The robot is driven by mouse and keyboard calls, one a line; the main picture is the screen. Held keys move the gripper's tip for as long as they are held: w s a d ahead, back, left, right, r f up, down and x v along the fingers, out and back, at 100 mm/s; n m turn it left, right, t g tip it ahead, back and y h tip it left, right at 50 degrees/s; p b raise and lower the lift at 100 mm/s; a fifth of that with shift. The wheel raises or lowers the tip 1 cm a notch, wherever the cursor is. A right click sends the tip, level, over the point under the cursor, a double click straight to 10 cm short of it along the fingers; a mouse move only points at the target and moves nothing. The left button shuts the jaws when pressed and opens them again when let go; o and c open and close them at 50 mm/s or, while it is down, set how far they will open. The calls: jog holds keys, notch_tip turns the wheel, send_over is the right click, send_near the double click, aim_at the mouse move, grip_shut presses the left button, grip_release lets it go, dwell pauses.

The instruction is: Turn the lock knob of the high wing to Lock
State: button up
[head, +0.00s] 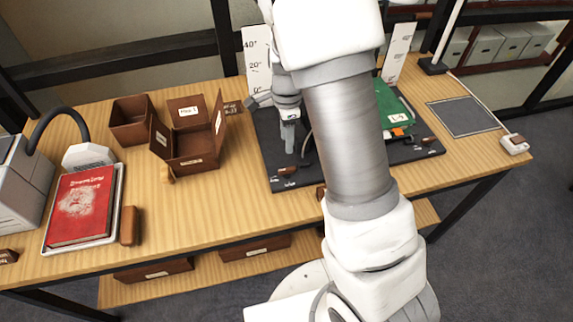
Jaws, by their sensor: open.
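A dark cradle base (275,183) lies on the table, mostly behind my arm. A brown knob (288,170) with a small light label sits at its front left. Another brown knob (430,140) sits at its front right. I cannot read either knob's setting. A green item (393,103) labelled L-9 lies tilted on the right side. White angle scales stand behind, at left (257,62) and right (398,50). My gripper (289,150) points down over the left part of the base, above and behind the left knob, apparently apart from it. My arm hides the cradle's middle.
Brown boxes (189,162) stand left of the cradle. A red book (82,205) lies on a pale tray further left, with a brown block (130,225) beside it. A grey mat (463,116) lies at the right. Bare table shows between boxes and front edge.

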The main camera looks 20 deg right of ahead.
aim_at(287, 169)
notch_tip(287, 169, down, 12)
jog(key=shift+b, duration=0.45)
grip_shut()
